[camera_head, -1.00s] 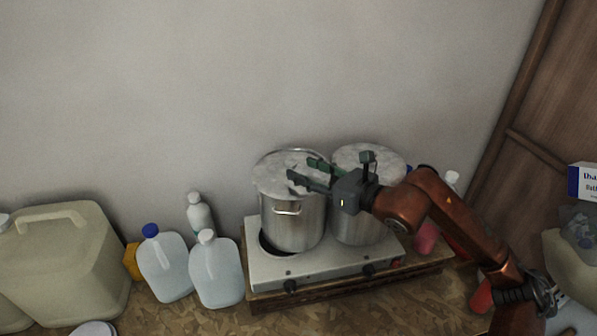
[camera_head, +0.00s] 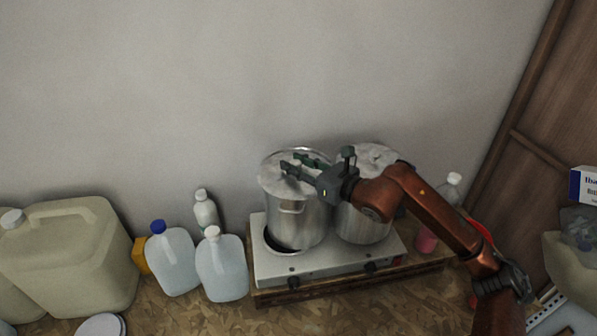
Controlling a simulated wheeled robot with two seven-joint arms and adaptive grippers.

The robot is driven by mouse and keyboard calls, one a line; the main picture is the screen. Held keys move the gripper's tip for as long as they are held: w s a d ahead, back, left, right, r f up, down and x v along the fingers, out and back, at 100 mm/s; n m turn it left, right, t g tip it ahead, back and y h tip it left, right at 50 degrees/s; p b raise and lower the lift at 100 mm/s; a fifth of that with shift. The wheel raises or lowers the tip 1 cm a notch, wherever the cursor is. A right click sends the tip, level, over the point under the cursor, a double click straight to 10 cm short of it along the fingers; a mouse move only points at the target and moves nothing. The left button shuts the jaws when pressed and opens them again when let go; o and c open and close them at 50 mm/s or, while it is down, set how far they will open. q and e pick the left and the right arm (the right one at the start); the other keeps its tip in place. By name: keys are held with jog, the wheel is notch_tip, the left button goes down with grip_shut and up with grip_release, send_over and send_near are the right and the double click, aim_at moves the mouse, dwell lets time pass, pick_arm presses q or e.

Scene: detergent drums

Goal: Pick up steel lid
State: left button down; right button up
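A second steel lid (camera_head: 374,156) covers the right pot (camera_head: 362,223), partly behind my gripper and wrist. My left gripper is out of view.
The silver stove (camera_head: 330,268) stands on a wooden board against the wall. Left of it are two clear jugs (camera_head: 220,268), a white bottle (camera_head: 205,211) and a large beige canister (camera_head: 75,260). A bottle with pink content (camera_head: 427,240) stands at the right. A brown wooden panel (camera_head: 550,120) borders the right.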

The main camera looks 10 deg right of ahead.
grip_shut()
jog(key=shift+r, duration=0.15)
